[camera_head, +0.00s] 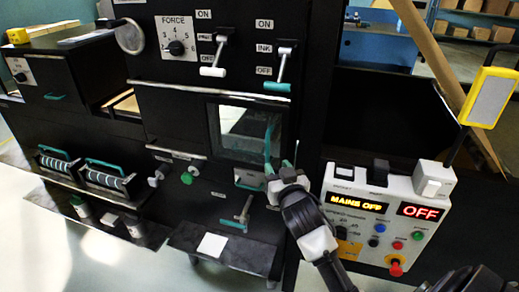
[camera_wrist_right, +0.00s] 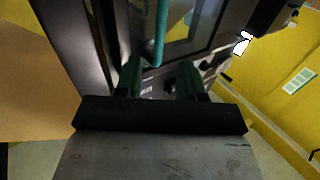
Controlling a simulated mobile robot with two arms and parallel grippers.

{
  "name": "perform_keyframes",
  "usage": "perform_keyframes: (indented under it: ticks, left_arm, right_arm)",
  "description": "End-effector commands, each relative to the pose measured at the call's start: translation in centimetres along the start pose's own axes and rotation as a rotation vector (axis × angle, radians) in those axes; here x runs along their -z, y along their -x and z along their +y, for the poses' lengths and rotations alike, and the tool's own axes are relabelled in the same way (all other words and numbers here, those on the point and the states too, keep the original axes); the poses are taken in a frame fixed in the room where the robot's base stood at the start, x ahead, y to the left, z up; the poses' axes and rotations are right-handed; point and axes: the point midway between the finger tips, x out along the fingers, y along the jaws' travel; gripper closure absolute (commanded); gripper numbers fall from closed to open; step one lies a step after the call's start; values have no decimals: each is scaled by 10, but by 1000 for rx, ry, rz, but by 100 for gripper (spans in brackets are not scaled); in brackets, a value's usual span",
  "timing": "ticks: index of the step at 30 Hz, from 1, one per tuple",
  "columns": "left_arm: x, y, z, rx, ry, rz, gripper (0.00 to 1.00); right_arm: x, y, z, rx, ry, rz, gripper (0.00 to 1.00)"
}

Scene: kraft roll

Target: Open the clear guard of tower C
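The clear guard (camera_head: 232,128) is a see-through pane in a dark frame on the black press in the head view. It looks closed. A thin teal upright handle (camera_head: 268,138) runs along its right side. My right gripper (camera_head: 281,168) is at the handle's lower end. In the right wrist view its two green fingers (camera_wrist_right: 161,72) stand apart, and the teal handle (camera_wrist_right: 161,30) comes down in line with the gap between them. I cannot tell whether they touch it. My left gripper is not in view.
A control panel (camera_head: 388,222) reading "MAINS OFF" and "OFF" sits right of my right arm. Above the guard are a FORCE dial (camera_head: 177,47) and two levers (camera_head: 219,54). A green knob (camera_head: 187,178) is below left. A yellow-framed panel (camera_head: 490,97) stands at the far right.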

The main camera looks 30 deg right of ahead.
Motion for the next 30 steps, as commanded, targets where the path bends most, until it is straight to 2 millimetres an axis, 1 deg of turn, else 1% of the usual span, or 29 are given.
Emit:
perform_keyframes:
  ticks: [1,4,9,13,18,26,27,29,30]
  left_arm:
    - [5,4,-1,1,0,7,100]
    - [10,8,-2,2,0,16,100]
    - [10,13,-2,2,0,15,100]
    - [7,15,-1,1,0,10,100]
    - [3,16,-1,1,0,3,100]
    - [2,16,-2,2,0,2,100]
    - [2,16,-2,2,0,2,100]
    - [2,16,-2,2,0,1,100]
    - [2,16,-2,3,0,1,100]
  right_arm:
    - [3,-10,0,0,1,1,61]
    - [3,-30,0,0,1,1,61]
    - [2,-62,0,0,1,0,61]
    - [1,-78,-1,1,0,-1,61]
    - [0,-89,0,1,1,-1,61]
    - [0,-90,0,1,1,-1,61]
    - [0,-90,0,1,1,-1,64]
    - [0,-90,0,1,1,-1,73]
    - [0,-90,0,1,1,-1,79]
